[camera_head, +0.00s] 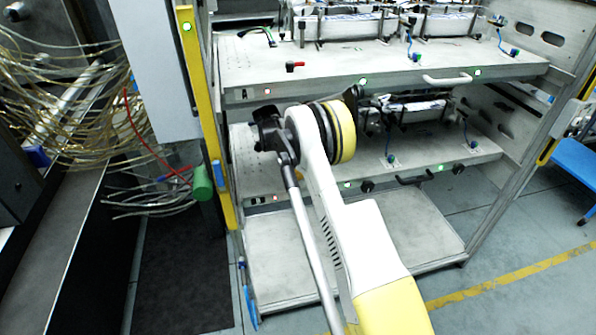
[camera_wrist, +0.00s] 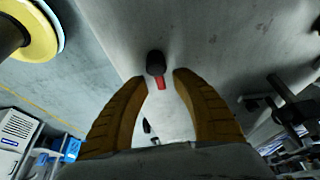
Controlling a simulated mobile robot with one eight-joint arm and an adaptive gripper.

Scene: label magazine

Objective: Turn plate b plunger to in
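In the wrist view a black knob with a red stem or lever (camera_wrist: 161,84) stands on a pale grey plate (camera_wrist: 210,40). It looks like a plunger; I read no label on it. My gripper (camera_wrist: 160,82) is open, its two brown fingers on either side of the red part, with a gap on both sides. The black end lies just beyond the fingertips. In the head view my arm reaches to the left part of the lower plate (camera_head: 430,165), hiding what lies there, and the fingers cannot be made out. A similar red-and-black handle (camera_head: 294,66) sits on the upper plate (camera_head: 340,62).
Both plates sit in a grey metal rack with a yellow post (camera_head: 202,110) at the left. Metal fixtures (camera_head: 410,105) stand on the lower plate. A green cylinder (camera_head: 202,182) and loose cables are left of the rack. Below is an empty bottom shelf (camera_head: 280,255).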

